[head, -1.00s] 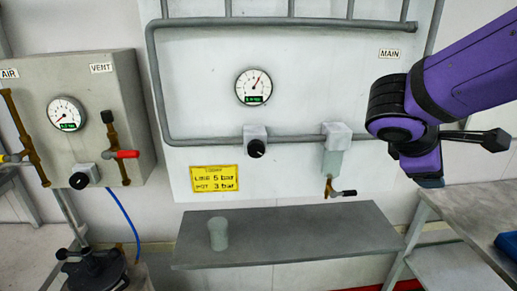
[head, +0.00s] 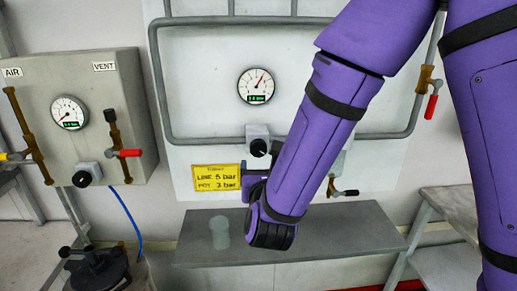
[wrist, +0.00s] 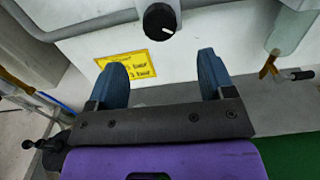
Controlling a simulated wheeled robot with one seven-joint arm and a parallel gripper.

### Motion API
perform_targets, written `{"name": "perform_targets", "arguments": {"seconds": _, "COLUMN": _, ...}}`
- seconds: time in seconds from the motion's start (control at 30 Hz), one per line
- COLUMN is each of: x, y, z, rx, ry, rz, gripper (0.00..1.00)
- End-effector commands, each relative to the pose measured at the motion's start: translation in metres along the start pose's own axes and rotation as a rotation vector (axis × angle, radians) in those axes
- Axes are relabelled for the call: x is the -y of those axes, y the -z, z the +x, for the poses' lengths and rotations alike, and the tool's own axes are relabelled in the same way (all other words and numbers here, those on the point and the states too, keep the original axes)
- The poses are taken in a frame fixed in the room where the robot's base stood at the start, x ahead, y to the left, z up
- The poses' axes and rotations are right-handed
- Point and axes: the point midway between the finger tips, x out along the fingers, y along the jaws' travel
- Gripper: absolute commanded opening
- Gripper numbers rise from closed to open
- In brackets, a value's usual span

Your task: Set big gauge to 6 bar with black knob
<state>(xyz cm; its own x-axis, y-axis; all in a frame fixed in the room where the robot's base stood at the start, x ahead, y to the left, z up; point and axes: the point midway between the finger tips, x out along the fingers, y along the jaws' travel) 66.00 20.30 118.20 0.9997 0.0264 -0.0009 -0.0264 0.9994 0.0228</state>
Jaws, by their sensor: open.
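A round white gauge (head: 256,86) is on the white panel; its needle points up and slightly right, and its green digital readout is too small to read surely. The black knob (head: 259,147) sits on a pale block on the pipe below it, with a white mark on its face; it also shows at the top of the wrist view (wrist: 160,21). My gripper (wrist: 161,62) is open and empty, its two blue fingers apart below the knob and not touching it. In the head view my purple arm mostly hides the gripper.
A grey box at the left carries another gauge (head: 69,112), another black knob (head: 87,174) and a red-handled valve (head: 127,153). A yellow sign (head: 216,178) is below the pipe. A grey shelf (head: 330,232) bears a translucent cup (head: 220,233). A black-handled tap (head: 345,192) is right of the knob.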

Motion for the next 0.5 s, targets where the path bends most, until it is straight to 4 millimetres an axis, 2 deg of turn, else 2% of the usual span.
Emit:
{"name": "perform_targets", "arguments": {"seconds": 0.17, "x": -0.001, "y": 0.000, "z": 0.016, "rx": 0.002, "ry": -0.002, "rz": 0.000, "gripper": 0.76}}
{"name": "perform_targets", "arguments": {"seconds": 0.5, "x": 0.000, "y": 0.000, "z": 0.074, "rx": 0.001, "ry": -0.001, "rz": 0.000, "gripper": 0.76}}
